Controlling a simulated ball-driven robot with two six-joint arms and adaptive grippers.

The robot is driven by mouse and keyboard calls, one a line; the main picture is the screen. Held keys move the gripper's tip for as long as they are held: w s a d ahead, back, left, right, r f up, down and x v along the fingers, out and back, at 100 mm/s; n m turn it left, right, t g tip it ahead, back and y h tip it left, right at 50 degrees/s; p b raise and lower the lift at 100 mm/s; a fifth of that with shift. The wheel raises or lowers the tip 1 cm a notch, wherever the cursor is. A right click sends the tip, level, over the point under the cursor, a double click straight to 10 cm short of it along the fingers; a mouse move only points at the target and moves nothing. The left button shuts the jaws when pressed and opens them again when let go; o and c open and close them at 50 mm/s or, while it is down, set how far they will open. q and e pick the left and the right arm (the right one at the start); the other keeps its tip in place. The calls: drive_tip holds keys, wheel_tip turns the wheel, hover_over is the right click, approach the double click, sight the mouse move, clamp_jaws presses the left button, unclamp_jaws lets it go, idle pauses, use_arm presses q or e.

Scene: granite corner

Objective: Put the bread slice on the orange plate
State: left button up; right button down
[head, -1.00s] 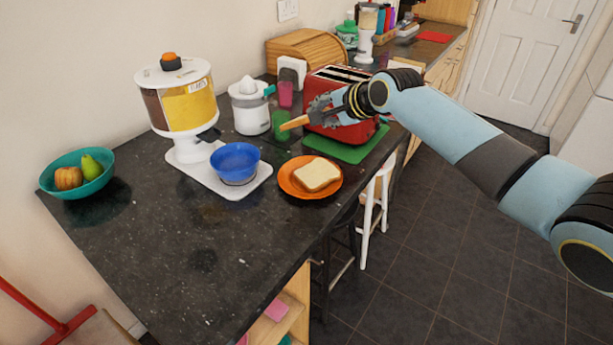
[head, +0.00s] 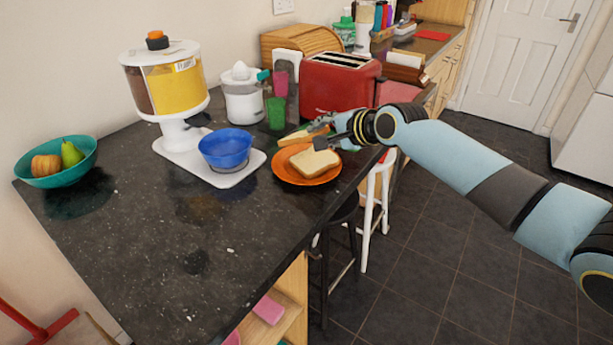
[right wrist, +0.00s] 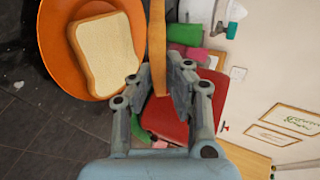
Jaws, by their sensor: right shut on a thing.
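My right gripper (head: 324,130) is shut on a tan slab, seen edge-on, that looks like a bread slice (head: 291,138). In the right wrist view its crust-coloured edge (right wrist: 157,40) stands between the fingers (right wrist: 159,84). The orange plate (head: 288,176) lies on the dark counter near its right edge. Another bread slice (head: 314,162) lies flat on that plate, pale face up. The held slab is in the air by the plate's far side; its exact height is unclear. The plate (right wrist: 62,72) and its slice (right wrist: 105,52) also show at upper left in the wrist view.
A blue bowl (head: 226,150) on a white tray stands left of the plate. Behind are a red toaster (head: 335,85), a green cup (head: 276,113), a juicer (head: 241,95) and a cereal dispenser (head: 165,85). A teal fruit bowl (head: 58,168) is far left. The front counter is clear.

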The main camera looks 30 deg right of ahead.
wheel_tip(320, 180, down, 2)
drive_tip(key=shift+f+b, duration=0.2)
drive_tip(key=shift+b, duration=0.25)
drive_tip(key=c, duration=1.5)
unclamp_jaws()
drive_tip(key=p+v, duration=0.8)
drive_tip(key=shift+p, duration=0.3)
